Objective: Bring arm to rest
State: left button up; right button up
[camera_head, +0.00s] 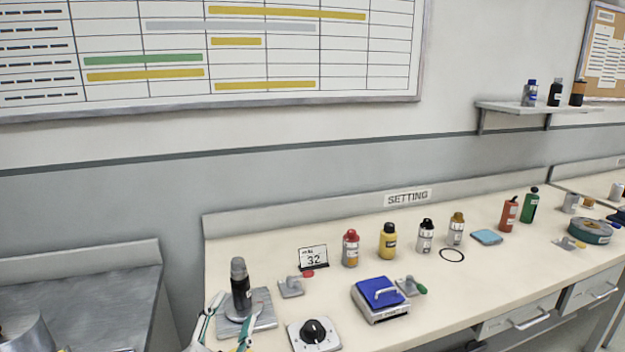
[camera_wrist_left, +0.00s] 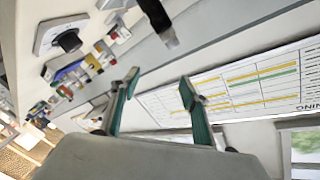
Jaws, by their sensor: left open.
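My left gripper (camera_head: 229,320) is at the lower left of the head view, in front of a metal plate on the bench. Its two green-and-white fingers are spread, and in the left wrist view the gripper (camera_wrist_left: 158,84) is open with nothing between the fingertips. A black bottle with a grey cap (camera_head: 241,292) stands upright on the metal plate (camera_head: 262,312), just beyond the fingers. A dark bottle-like shape (camera_wrist_left: 157,16) shows at the top of the left wrist view, apart from the fingertips. My right gripper is in neither view.
A dial box (camera_head: 314,336), a blue-topped device (camera_head: 380,296) and a "32" sign (camera_head: 313,258) stand on the bench. Several bottles line the back, including a red-capped one (camera_head: 350,248) and a yellow one (camera_head: 388,242). A wall shelf (camera_head: 540,106) is at right.

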pick_arm(q)
jog(key=s+a+f+n+g+y, duration=0.3)
jog(key=s+a+f+g+y, duration=0.5)
jog(key=s+a+f, duration=1.35)
jog(key=d+f+n+t+h, duration=0.1)
jog(key=d+f+n+h, duration=0.1)
jog(key=d+f+h, duration=0.7)
jog(key=d+f, duration=0.4)
jog(key=d, duration=0.3)
jog(key=shift+w+d+f+n, duration=0.3)
jog(key=shift+w+f, duration=0.1)
